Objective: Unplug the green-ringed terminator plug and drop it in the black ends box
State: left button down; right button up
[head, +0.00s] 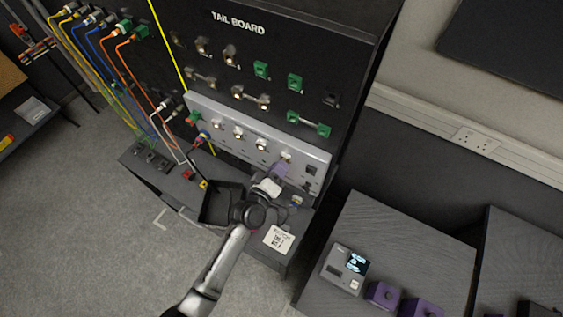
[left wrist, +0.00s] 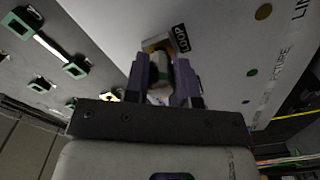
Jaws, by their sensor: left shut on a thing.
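My left gripper (head: 280,168) is at the right part of the grey panel (head: 232,112) on the tail board. In the left wrist view its purple fingers (left wrist: 162,72) are shut on a pale plug with a greenish band, the terminator plug (left wrist: 158,62). The plug is at a socket beside a black LOOP label; I cannot tell whether it is still seated. In the head view the fingers mostly hide it. A black open box (head: 216,207), seemingly the ends box, stands on the ledge below, left of my wrist. My right gripper is not in view.
More plugs and sockets line the grey panel and the tail board (head: 240,24) above it. Coloured cables (head: 95,50) run down at the left. A grey cabinet at the right carries a small display device (head: 345,268) and purple blocks (head: 382,295).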

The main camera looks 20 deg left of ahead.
pick_arm(q)
jog(key=shift+s+a+p, duration=0.2)
jog(key=shift+s+p, duration=0.1)
jog(key=shift+s, duration=0.6)
jog(key=shift+s+a+p, duration=0.15)
jog(key=shift+s+p, duration=0.1)
jog(key=shift+s, duration=0.65)
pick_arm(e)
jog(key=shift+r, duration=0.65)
